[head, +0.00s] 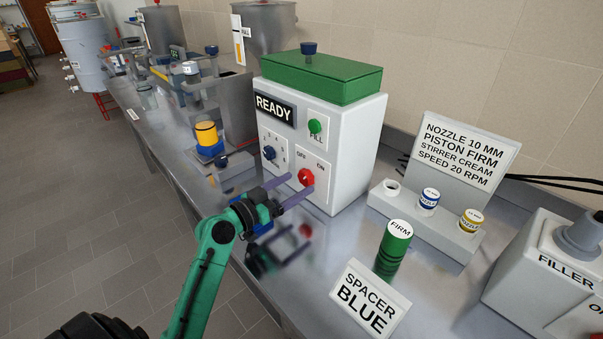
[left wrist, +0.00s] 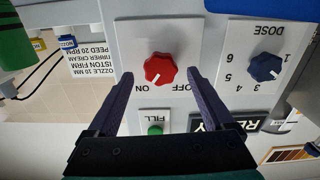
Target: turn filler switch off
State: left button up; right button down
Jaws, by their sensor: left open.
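The white machine (head: 345,150) with a green top and a READY sign carries a red OFF/ON knob (head: 306,177) low on its front. The red knob also shows in the left wrist view (left wrist: 159,69), upside down; its mark seems to point towards ON. My left gripper (head: 301,184) is open in front of the knob. In the left wrist view its fingers (left wrist: 160,76) stand on either side of the knob with gaps, not gripping it. A grey box labelled FILLER (head: 545,265) is partly cut off at the right. My right gripper is not in view.
Near the red knob are a blue dose knob (head: 269,153) and a green FILL button (head: 315,126). On the bench stand a green FIRM cylinder (head: 392,250), a SPACER BLUE sign (head: 369,300), a nozzle rack (head: 425,218) and a yellow-topped jar (head: 207,135).

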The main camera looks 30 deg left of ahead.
aim_at(306, 178)
pick_arm(q)
jog(key=shift+r+x, duration=0.2)
jog(key=shift+x, duration=0.7)
jog(key=shift+w+d+f, duration=0.15)
jog(key=shift+w+f, duration=0.05)
jog(key=shift+w, duration=0.25)
grip_shut()
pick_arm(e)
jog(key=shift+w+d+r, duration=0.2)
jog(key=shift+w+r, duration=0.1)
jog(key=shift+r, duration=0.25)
